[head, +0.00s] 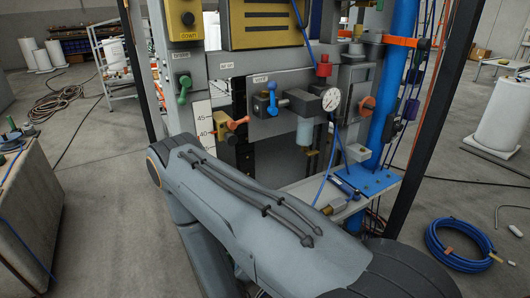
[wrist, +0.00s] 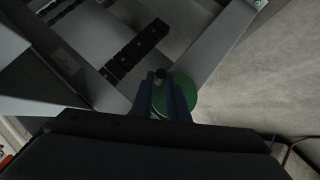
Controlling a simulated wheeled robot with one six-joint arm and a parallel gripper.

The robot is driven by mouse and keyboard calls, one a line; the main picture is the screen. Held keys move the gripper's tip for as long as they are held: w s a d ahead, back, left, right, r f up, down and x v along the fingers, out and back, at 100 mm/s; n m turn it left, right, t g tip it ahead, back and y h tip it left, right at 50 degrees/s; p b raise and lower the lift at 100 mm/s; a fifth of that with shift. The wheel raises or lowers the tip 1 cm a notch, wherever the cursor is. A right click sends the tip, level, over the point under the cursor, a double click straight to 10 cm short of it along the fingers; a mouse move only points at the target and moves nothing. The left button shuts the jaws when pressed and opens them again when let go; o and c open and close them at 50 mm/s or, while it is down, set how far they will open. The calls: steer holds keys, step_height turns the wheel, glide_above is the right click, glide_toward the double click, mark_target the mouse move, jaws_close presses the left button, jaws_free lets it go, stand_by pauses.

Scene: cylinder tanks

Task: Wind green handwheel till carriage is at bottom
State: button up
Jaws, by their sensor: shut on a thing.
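In the wrist view, the green handwheel (wrist: 184,103) shows as a green disc at the centre, partly covered by my fingers. My gripper (wrist: 161,82) has its two blue fingers closed on a small dark round knob or crank handle (wrist: 160,74) at the wheel's left edge. A dark notched strip (wrist: 128,58) runs diagonally along the grey frame above left of the wheel. I cannot tell which part is the carriage. A scale marked 45 and 40 (head: 201,124) stands on the column.
A panel with a pressure gauge (head: 331,98), an orange lever (head: 237,123) and a green lever (head: 184,88) is beyond my arm. A grey shelf with a blue plate (head: 368,180) juts out right. A blue hose coil (head: 459,246) lies on the floor. A tank block (head: 30,215) stands left.

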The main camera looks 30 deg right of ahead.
steer(key=o, duration=0.5)
steer(key=shift+d, duration=0.1)
steer(key=p+v, duration=0.3)
steer(key=v, duration=0.2)
stand_by(0.6)
